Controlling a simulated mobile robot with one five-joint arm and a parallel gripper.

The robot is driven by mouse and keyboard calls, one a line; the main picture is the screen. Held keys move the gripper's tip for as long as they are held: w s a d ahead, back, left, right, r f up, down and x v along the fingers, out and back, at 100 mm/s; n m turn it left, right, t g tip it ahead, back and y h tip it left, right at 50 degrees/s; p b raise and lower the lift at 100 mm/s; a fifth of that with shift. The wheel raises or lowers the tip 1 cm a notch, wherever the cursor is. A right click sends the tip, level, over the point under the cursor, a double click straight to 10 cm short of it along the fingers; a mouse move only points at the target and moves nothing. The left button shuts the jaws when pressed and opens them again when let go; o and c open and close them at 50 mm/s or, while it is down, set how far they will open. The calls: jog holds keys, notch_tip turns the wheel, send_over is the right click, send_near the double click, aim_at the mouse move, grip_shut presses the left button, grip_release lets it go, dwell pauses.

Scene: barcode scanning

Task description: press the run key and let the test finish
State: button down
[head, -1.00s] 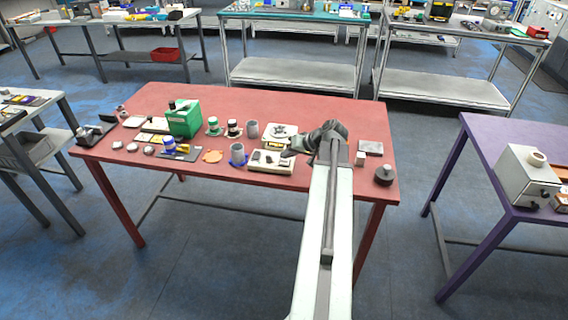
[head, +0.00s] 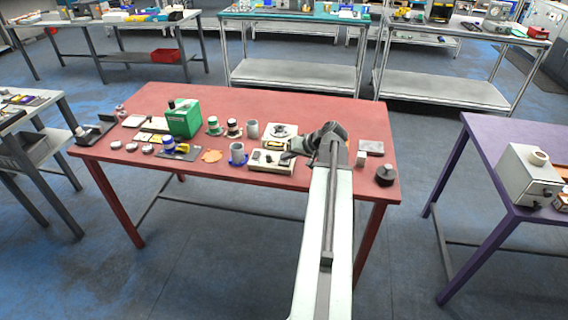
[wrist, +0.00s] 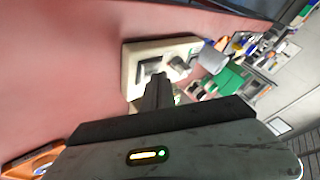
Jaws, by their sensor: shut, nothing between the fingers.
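A cream box-shaped device (head: 259,166) lies near the front edge of the red table, with dark parts on its top. A run key cannot be made out for certain. My gripper (head: 293,147) is shut and empty at the device's right end. In the wrist view my gripper's dark fingers (wrist: 158,82) reach over the near part of the device and hide some of it. Whether they touch it I cannot tell.
A green box (head: 184,119) is farther left. A dark round weight (head: 385,176) and a grey block (head: 371,147) are to the right. The back of the table is clear.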

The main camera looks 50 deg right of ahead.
aim_at(287, 162)
jog(key=shift+f, duration=0.2)
dwell(0.4)
jog(key=shift+r+p, duration=0.7)
jog(key=shift+r, duration=0.15)
notch_tip(287, 162, up, 5)
jog(key=p, duration=0.5)
jog(key=shift+r, duration=0.15)
